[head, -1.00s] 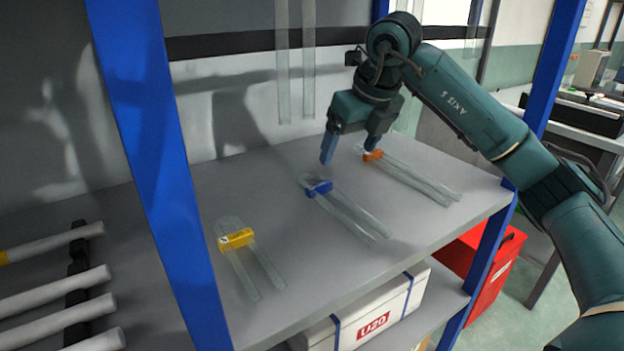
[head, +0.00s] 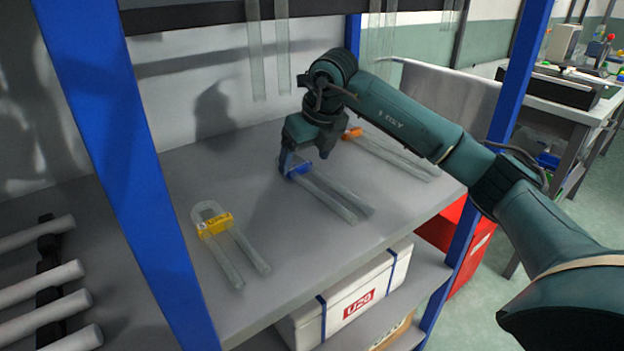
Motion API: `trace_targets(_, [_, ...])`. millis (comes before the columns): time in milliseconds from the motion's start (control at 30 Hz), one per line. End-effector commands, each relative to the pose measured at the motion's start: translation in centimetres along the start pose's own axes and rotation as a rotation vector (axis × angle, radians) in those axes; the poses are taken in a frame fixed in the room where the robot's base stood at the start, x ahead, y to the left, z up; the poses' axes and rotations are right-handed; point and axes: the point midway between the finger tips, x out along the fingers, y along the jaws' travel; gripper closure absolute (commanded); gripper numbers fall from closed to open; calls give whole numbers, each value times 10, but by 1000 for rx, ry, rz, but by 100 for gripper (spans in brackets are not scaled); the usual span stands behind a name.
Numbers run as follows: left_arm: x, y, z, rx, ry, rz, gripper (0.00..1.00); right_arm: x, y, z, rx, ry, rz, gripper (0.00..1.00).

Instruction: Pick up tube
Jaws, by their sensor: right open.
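Three clear U-shaped glass tubes lie on the grey shelf. One has a yellow clip and lies at the left (head: 240,253). The tube with a blue clip (head: 334,195) lies in the middle, and the tube with an orange clip (head: 396,155) lies at the back right. My right gripper (head: 288,165) points down at the blue-clip end of the middle tube. It is open; its arm and jaws hide part of that end, and I cannot tell whether a finger touches the tube. My left gripper is not in view.
Blue uprights (head: 125,180) frame the shelf at left and right. More clear tubes (head: 268,55) hang at the back. White rods (head: 45,283) rest on a black rack at lower left. A white box (head: 345,295) stands on the shelf below, with a red bin (head: 468,250) beyond.

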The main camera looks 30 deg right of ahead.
Motion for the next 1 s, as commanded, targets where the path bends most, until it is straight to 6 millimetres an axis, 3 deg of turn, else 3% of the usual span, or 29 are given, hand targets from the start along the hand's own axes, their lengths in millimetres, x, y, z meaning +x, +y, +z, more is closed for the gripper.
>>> trace_targets(167, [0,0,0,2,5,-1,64,22,0,0,0,2,0,20])
trace_targets(433, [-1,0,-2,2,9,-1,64,25,0,1,0,0,0,20])
trace_targets(1000, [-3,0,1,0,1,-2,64,24,0,1,0,0,0,67])
